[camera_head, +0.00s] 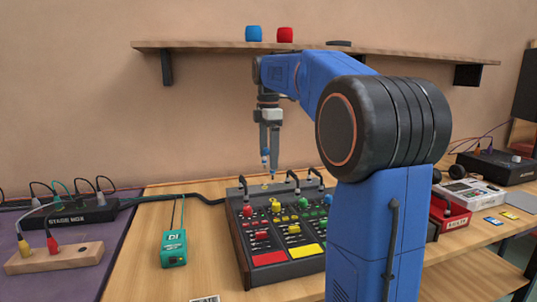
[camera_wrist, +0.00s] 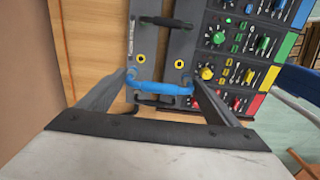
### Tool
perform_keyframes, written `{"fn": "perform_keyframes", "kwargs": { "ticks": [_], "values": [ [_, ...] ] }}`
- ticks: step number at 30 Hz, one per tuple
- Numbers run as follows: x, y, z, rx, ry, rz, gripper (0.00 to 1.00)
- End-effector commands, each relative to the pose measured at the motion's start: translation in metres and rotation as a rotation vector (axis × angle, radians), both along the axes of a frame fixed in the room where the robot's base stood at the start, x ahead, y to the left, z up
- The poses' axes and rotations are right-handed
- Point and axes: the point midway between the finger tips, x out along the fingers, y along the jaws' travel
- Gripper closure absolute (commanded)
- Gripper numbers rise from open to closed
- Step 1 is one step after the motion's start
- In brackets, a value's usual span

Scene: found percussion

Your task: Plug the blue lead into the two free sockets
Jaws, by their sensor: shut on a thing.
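My gripper (camera_head: 269,165) points down above the back strip of the mixer (camera_head: 232,226). It is shut on the short blue lead (camera_wrist: 160,88), which spans between the two fingers in the wrist view. The lead also shows as a small blue piece by the fingertips in the head view (camera_head: 265,154). Two free sockets with yellow rings, one on the left (camera_wrist: 140,58) and one on the right (camera_wrist: 179,64), lie just beyond the lead in the wrist view. The lead appears above the strip, apart from these sockets. Its plug tips are hard to make out.
Black leads stand on the strip on both sides of the free sockets, one beyond (camera_wrist: 165,22) and one nearer (camera_wrist: 155,101). Coloured knobs (camera_wrist: 218,38) cover the mixer beside them. A green DI box (camera_head: 173,249) and a stage box (camera_head: 85,214) stand left.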

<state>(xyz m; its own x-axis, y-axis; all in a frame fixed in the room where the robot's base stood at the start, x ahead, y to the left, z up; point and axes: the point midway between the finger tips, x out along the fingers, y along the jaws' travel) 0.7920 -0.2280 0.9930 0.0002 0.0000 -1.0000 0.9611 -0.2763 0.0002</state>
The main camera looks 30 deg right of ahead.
Motion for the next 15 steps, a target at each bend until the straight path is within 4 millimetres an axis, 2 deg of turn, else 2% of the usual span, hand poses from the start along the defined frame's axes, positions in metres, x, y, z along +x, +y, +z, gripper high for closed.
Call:
{"fn": "perform_keyframes", "kwargs": {
  "ticks": [5,15],
  "values": [
    [0.000,-0.001,-0.002,0.001,0.001,0.000,0.38],
    [-0.001,0.000,-0.026,0.001,0.001,0.000,0.38]
  ]
}}
